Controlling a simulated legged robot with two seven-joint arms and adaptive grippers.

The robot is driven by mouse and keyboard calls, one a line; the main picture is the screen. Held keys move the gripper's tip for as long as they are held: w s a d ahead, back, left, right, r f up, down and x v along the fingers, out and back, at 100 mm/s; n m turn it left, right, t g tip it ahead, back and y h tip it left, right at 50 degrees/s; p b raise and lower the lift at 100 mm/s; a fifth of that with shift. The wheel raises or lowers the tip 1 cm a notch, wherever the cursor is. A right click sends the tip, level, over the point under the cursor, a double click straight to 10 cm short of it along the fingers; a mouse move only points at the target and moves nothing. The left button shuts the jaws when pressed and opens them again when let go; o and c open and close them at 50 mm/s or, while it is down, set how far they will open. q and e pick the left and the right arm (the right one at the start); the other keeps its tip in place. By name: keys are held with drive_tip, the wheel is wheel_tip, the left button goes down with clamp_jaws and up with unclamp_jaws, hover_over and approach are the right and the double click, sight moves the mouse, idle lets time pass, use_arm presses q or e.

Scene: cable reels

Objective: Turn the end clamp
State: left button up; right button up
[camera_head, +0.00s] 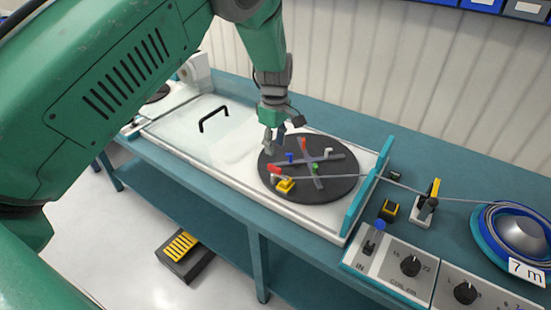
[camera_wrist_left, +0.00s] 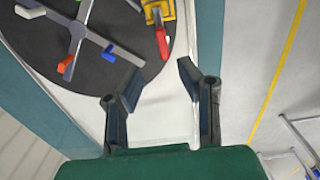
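The end clamp, with a red lever (camera_head: 274,169) and a yellow base (camera_head: 286,185), sits at the left front edge of the dark round reel plate (camera_head: 335,190). In the left wrist view the red lever (camera_wrist_left: 162,42) and yellow base (camera_wrist_left: 166,8) are at the top, just beyond the fingers. My left gripper (camera_head: 273,144) is above the plate's left rim. In the left wrist view its two fingers (camera_wrist_left: 160,82) are spread apart with nothing between them. The lever is apart from the fingers in that view. My right gripper is not in view.
A grey cross with coloured pegs (camera_head: 314,170) lies on the plate. A cable runs right past a yellow-and-black device (camera_head: 430,195) to a blue reel (camera_head: 515,240). A teal upright panel (camera_head: 367,190) stands at the plate's right. A clear cover with a black handle (camera_head: 214,118) lies left.

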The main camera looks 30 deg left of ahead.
use_arm(q)
drive_tip(key=shift+r, duration=1.95)
